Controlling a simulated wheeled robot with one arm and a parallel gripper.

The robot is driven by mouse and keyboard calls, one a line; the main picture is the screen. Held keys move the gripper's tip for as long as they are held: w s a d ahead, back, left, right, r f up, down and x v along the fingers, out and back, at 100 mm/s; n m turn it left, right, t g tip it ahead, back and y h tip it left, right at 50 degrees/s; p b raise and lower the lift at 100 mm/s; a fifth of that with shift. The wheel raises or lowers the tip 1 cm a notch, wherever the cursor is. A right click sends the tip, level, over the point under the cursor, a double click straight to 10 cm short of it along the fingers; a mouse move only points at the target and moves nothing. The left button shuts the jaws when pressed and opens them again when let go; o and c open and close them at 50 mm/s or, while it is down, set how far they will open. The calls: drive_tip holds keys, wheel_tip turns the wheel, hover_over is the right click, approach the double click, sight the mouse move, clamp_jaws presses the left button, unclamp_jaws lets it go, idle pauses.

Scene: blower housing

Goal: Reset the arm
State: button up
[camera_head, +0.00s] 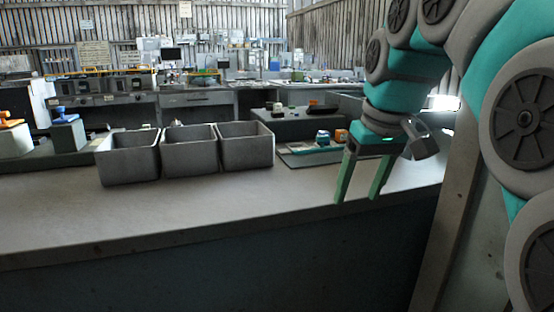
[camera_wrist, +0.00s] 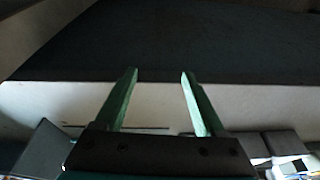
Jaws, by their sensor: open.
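My gripper (camera_head: 357,198) has two green fingers that point down over the front right part of the workbench (camera_head: 230,210). The fingers are spread apart with nothing between them. In the wrist view the gripper (camera_wrist: 158,75) is also open and empty, with the bench's pale top and its dark front face behind the fingers. My teal and grey arm comes in from the upper right in the head view.
Three grey open bins (camera_head: 188,155) stand in a row on the bench, left of my gripper. A dark mat (camera_head: 300,158) with small parts lies behind the gripper. A blue item (camera_head: 66,130) stands at the left. The bench's front strip is clear.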

drive_tip(key=s+d+f+m+g+h, duration=0.1)
drive_tip(key=s+f+g, duration=0.3)
drive_tip(key=s+f, duration=2.2)
wheel_tip(320, 180, down, 3)
drive_tip(key=shift+m+g, duration=0.4)
drive_tip(key=shift+m, duration=0.5)
